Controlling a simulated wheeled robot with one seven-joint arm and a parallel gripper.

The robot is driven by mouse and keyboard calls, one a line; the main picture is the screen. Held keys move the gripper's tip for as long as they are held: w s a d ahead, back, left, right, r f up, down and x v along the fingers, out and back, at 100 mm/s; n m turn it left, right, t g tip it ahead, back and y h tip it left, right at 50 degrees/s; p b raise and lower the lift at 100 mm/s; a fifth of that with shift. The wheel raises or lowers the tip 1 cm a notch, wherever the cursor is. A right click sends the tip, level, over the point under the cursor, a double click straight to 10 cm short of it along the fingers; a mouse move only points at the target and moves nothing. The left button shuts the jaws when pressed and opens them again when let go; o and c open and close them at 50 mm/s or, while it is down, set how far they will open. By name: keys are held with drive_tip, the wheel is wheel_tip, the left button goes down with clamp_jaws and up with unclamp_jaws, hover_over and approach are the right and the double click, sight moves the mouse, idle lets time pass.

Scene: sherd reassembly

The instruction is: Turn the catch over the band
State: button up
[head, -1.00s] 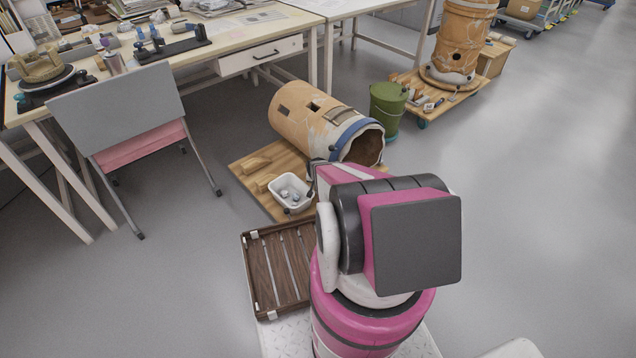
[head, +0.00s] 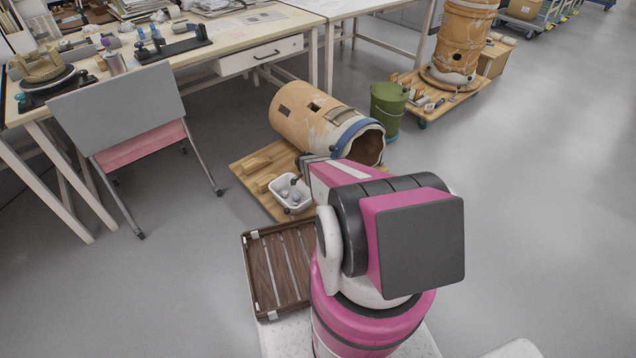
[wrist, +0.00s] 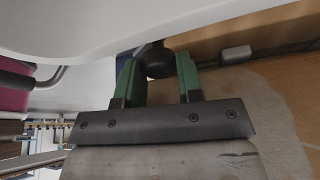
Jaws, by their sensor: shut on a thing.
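The large tan vessel (head: 300,112) lies on its side, its open mouth facing right. A small grey block (wrist: 235,54) sits by the band. In the head view my arm hides the band's lower part and the catch.
The vessel rests on a wooden board (head: 250,172) with a white tub (head: 279,188) of small items. A green bucket (head: 388,105) stands behind. A brown slatted tray (head: 262,272) lies left of my arm. A chair (head: 120,110) and worktable stand at left; floor at right is clear.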

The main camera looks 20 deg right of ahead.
drive_tip(key=m+g, duration=0.1)
drive_tip(key=m, duration=0.2)
drive_tip(key=m+g, duration=0.1)
drive_tip(key=m, duration=0.2)
drive_tip(key=shift+w+m+g, duration=0.1)
drive_tip(key=shift+m+g, duration=0.2)
idle(0.4)
drive_tip(key=o, duration=0.9)
drive_tip(key=shift+r, duration=0.1)
drive_tip(key=v, duration=1)
drive_tip(key=shift+r, duration=0.35)
drive_tip(key=shift+y, duration=0.3)
